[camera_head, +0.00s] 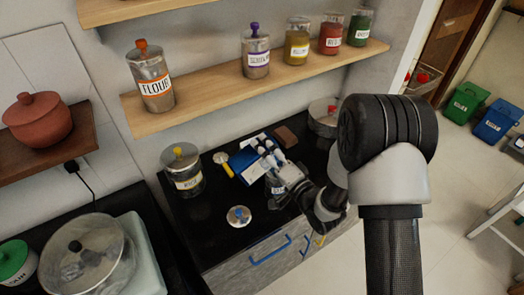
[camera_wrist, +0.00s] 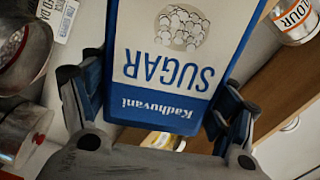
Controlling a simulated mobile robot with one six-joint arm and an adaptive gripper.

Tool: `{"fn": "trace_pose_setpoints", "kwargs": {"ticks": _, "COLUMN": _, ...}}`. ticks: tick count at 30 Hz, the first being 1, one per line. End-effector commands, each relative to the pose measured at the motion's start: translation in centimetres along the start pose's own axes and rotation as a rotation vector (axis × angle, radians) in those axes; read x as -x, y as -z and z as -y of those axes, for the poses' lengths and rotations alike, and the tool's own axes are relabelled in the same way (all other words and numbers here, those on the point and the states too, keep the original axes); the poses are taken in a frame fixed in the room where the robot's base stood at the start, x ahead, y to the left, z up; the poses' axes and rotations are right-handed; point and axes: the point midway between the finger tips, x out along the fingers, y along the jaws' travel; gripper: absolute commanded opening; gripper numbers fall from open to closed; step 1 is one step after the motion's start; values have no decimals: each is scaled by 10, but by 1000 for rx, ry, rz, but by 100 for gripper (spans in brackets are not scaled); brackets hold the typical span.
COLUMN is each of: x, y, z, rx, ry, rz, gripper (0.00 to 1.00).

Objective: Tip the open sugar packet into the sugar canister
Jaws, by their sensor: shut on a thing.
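The sugar packet (camera_wrist: 165,62), white and blue, fills the upper middle of the wrist view with its lettering upside down. My gripper (camera_wrist: 157,105) is shut on it, with a finger along each side. In the head view the packet (camera_head: 250,166) is held tilted over the black counter, partly covered by my gripper (camera_head: 270,158). A clear glass canister (camera_head: 274,187) stands under my gripper and is mostly hidden; its label cannot be read. A round lid with a blue knob (camera_head: 238,214) lies on the counter in front. The packet's opening cannot be made out.
A yellow-knobbed jar (camera_head: 185,172) stands left of the packet. A brown block (camera_head: 285,137) and a glass jar (camera_head: 324,116) are behind. The wooden shelf (camera_head: 205,90) with the flour jar (camera_head: 151,78) and others hangs above. Some counter around the lid is clear.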

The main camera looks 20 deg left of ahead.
Motion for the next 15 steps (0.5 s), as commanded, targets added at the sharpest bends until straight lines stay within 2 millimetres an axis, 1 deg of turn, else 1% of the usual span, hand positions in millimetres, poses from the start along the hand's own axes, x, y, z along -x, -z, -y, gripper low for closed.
{"fn": "trace_pose_setpoints", "kwargs": {"ticks": 1, "x": -3, "y": -7, "z": 2, "rx": -2, "ry": 11, "rz": 20, "gripper": 46}}
{"fn": "trace_pose_setpoints", "kwargs": {"ticks": 4, "x": -4, "y": -15, "z": 2, "rx": 29, "ry": 19, "rz": 39, "gripper": 46}}
{"fn": "trace_pose_setpoints", "kwargs": {"ticks": 12, "x": -4, "y": -21, "z": 3, "rx": 245, "ry": 24, "rz": 38, "gripper": 46}}
{"fn": "trace_pose_setpoints", "kwargs": {"ticks": 15, "x": -4, "y": -22, "z": 1, "rx": 263, "ry": 25, "rz": 38, "gripper": 46}}
